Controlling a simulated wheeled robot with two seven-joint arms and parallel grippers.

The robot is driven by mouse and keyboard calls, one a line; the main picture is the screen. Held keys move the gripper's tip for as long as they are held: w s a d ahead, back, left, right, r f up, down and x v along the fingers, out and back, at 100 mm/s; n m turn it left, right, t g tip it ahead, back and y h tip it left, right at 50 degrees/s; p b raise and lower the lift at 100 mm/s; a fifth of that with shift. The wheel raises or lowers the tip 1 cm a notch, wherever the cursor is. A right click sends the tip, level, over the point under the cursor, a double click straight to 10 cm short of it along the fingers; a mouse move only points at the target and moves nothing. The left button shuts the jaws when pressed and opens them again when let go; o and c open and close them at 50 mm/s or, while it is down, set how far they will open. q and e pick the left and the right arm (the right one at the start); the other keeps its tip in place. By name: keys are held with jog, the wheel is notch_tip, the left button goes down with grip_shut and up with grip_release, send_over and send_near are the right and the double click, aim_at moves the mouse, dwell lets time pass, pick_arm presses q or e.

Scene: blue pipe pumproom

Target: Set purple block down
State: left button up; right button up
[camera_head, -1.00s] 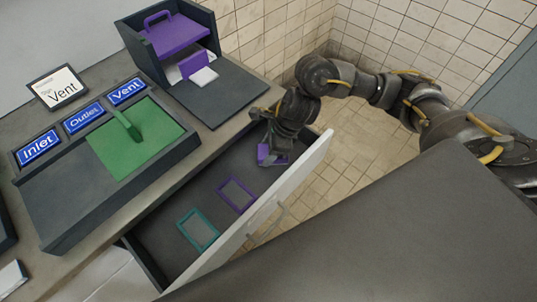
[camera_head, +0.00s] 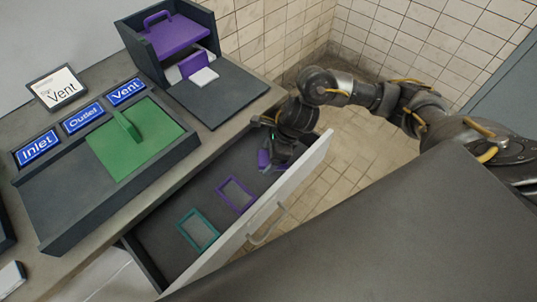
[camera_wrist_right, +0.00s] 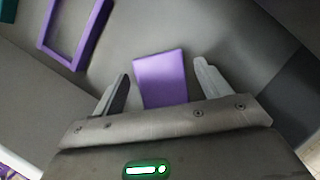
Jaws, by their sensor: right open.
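The purple block (camera_wrist_right: 161,79) lies between the two spread fingers of my right gripper (camera_wrist_right: 158,82) in the right wrist view, with a gap on each side. In the head view the purple block (camera_head: 264,158) shows only in part beside my right gripper (camera_head: 272,162), inside the open drawer (camera_head: 157,235). My right gripper is open and low in the drawer's far end. A purple frame outline (camera_head: 237,195) lies on the drawer floor nearer to me, and it also shows in the right wrist view (camera_wrist_right: 72,62). My left gripper is not in view.
A teal frame (camera_head: 198,229) lies in the drawer. The drawer's pale front panel (camera_head: 252,217) stands beside my right gripper. On the counter are a green plate with a handle (camera_head: 135,140), Inlet, Outlet and Vent signs (camera_head: 83,118), and a dark box with purple parts (camera_head: 175,38).

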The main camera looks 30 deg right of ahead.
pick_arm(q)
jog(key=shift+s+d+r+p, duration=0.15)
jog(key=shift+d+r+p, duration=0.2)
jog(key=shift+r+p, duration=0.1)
pick_arm(e)
jog(key=v, duration=1.1)
jog(key=shift+r, duration=0.3)
jog(key=shift+d, duration=0.1)
